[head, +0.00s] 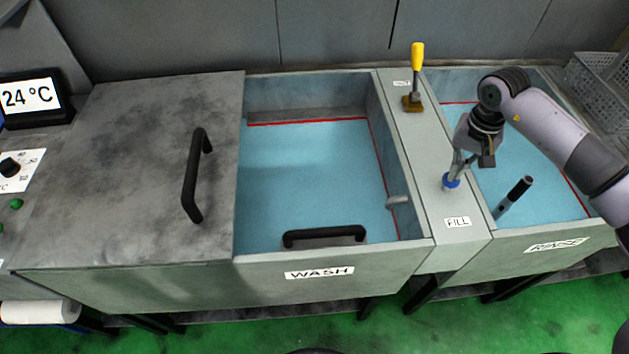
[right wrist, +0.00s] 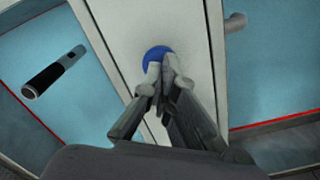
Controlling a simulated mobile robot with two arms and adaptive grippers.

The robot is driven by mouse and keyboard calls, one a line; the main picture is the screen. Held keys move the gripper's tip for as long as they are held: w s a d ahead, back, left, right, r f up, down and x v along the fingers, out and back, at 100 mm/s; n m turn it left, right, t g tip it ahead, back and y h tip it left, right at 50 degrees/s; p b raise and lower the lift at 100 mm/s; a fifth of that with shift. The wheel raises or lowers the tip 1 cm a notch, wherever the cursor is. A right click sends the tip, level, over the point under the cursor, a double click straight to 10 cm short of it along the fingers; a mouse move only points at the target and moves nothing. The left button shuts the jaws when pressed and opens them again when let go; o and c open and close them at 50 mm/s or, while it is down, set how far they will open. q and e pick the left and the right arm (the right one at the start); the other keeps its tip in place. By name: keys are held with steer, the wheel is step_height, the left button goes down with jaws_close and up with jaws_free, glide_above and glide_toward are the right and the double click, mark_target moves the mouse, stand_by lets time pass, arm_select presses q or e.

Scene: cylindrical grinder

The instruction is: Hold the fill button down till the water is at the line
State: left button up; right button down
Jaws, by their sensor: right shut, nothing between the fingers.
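The blue fill button (head: 451,181) sits on the grey divider between the two tanks, above the FILL label (head: 457,222). My right gripper (head: 455,174) is shut and empty, pointing down with its fingertips at the button. In the right wrist view the fingertips (right wrist: 163,66) overlap the blue button (right wrist: 154,55) and hide part of it; how far it is pressed I cannot tell. In the WASH tank (head: 338,256) blue water (head: 310,180) lies close along the red line (head: 310,121). The RINSE tank also holds blue water (head: 540,195) near a red line (head: 575,195). My left gripper is out of view.
A yellow-handled lever (head: 417,60) stands at the divider's back. A black-handled tool (head: 515,196) stands in the rinse tank. A grey lid (head: 130,170) with a black handle covers the left side. A spout (head: 397,201) juts into the wash tank. A wire basket (head: 605,90) is at far right.

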steer(key=shift+r+p, duration=1)
steer(key=shift+r, duration=1.7)
